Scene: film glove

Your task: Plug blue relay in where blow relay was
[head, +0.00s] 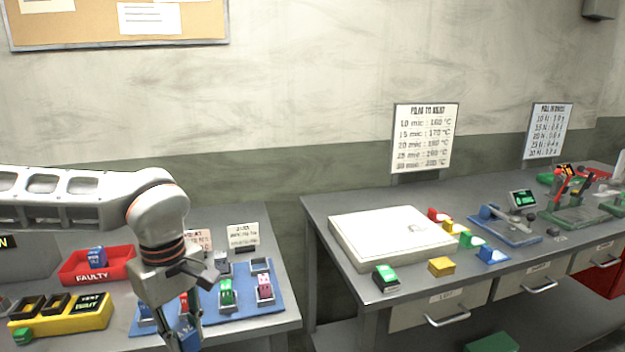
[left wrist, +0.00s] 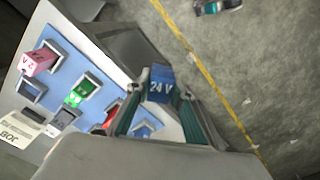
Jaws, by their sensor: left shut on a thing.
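My left gripper (left wrist: 160,90) is shut on a blue relay (left wrist: 158,86) marked "24 V". In the head view the gripper (head: 186,338) is low over the front of the blue relay board (head: 284,308), partly hiding it. The board holds a green relay (left wrist: 80,92), a pink relay (left wrist: 38,62) and a red relay (left wrist: 112,116). A socket (left wrist: 143,131) shows between the fingers; whether the held relay touches it, I cannot tell. Another blue relay (head: 97,257) lies in the red FAULTY bin (head: 122,268). My right gripper is out of view.
A yellow tester (head: 90,322) with a dark display stands left of the board. Small label cards (head: 243,236) stand behind the board. A gap separates this bench from the right bench (head: 320,212), which holds a white slab (head: 375,235) and coloured blocks.

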